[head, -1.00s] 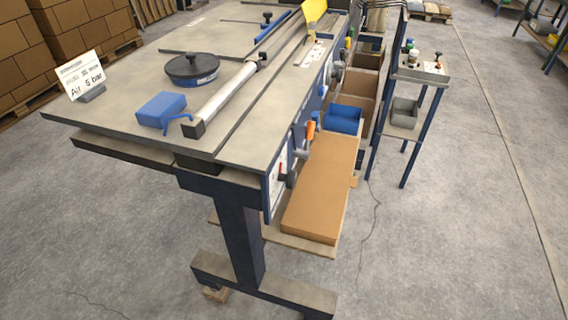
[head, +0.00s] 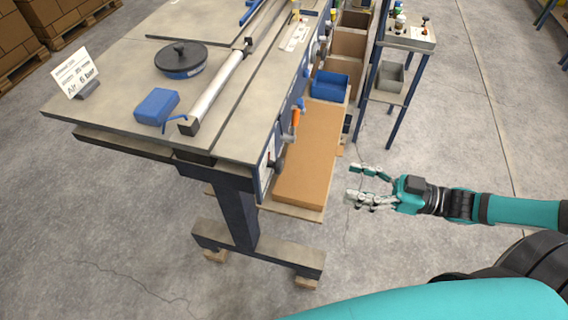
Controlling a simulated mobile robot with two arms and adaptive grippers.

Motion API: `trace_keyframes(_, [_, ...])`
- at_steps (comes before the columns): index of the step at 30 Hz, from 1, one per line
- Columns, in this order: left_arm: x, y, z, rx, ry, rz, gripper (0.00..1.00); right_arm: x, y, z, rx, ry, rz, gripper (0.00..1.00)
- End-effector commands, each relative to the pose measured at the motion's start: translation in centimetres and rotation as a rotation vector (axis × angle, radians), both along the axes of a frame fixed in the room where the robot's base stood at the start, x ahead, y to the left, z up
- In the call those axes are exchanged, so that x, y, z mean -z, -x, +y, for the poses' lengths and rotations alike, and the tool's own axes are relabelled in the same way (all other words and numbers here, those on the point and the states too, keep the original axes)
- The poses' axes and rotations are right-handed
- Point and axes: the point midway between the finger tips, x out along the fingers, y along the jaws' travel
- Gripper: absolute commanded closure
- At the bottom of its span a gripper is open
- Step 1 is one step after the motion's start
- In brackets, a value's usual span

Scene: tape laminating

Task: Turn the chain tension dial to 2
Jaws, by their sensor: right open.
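The side panel (head: 267,170) of the laminating table faces right and carries several small controls. Among them are an orange handle (head: 295,117) and dark knobs, one low near the panel's front end (head: 278,164). I cannot tell which one is the chain tension dial, and no numbers are readable. My right gripper (head: 354,182) is open and empty. It is right of the panel, past the cardboard-coloured stack, and apart from everything. My left gripper is not in view.
A brown stack (head: 307,160) on a low board stands beside the panel, with a blue bin (head: 330,86) behind it. A blue-legged stand (head: 398,100) is farther back. The table top (head: 120,105) holds a round black-topped item and a blue block.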

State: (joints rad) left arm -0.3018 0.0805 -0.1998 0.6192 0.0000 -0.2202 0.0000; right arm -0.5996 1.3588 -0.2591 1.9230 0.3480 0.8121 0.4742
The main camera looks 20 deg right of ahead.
Motion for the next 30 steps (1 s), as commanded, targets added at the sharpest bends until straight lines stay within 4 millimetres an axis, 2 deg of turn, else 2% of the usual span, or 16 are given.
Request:
trace_keyframes(1, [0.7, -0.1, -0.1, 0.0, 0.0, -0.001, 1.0, 0.1, -0.6, 0.8, -0.001, -0.004, -0.009, 0.42])
trace_keyframes(7, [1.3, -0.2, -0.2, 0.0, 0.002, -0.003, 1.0, 0.0, -2.4, 3.3, 0.001, -0.002, -0.01, 0.42])
trace_keyframes(13, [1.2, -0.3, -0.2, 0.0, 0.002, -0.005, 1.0, -0.2, -4.0, 5.8, 0.001, -0.001, -0.009, 0.42])
trace_keyframes(24, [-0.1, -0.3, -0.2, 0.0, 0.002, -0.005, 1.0, -0.4, -7.3, 10.6, 0.001, 0.0, -0.005, 0.42])
trace_keyframes(30, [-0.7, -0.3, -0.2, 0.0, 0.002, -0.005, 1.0, -0.1, -8.5, 12.3, 0.003, 0.002, -0.002, 0.42])
